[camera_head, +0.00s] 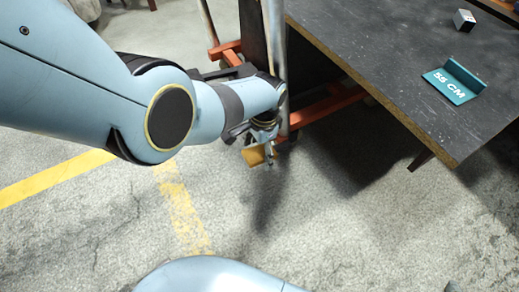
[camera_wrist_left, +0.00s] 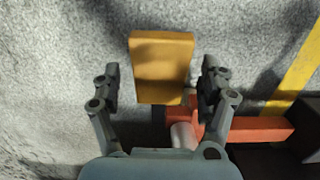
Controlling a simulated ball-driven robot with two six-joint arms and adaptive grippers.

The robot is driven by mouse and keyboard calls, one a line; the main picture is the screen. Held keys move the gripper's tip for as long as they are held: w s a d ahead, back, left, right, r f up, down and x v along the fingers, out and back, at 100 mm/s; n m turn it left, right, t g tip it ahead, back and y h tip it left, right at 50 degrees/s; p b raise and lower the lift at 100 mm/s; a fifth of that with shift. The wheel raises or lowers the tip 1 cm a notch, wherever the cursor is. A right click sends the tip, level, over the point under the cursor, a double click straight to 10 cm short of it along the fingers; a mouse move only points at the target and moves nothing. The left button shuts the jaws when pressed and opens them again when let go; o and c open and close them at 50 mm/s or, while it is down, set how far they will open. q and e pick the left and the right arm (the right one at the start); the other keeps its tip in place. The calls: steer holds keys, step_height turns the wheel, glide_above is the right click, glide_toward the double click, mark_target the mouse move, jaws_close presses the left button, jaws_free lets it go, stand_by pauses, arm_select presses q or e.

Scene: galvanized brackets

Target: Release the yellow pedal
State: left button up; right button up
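The yellow pedal (camera_wrist_left: 162,65) is a flat plate near the middle of the left wrist view, on the front of an orange-red frame. In the head view the pedal (camera_head: 255,156) shows small, partly hidden by my left gripper (camera_head: 266,146). In the left wrist view my left gripper (camera_wrist_left: 161,72) is open, one finger on each side of the pedal. A gap of floor shows between each finger and the pedal's edges, so the fingers look apart from it. My right gripper is not in view.
A cart with an orange-red frame (camera_head: 330,104) and metal posts stands beside a dark table (camera_head: 400,70). On the table are a teal "55 CM" sign (camera_head: 455,84) and a small metal block (camera_head: 464,20). The concrete floor (camera_head: 350,240) in front is open, with yellow lines.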

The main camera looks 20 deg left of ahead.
mark_target(259, 153)
arm_select(q)
step_height(259, 153, up, 10)
stand_by(0.8)
stand_by(0.3)
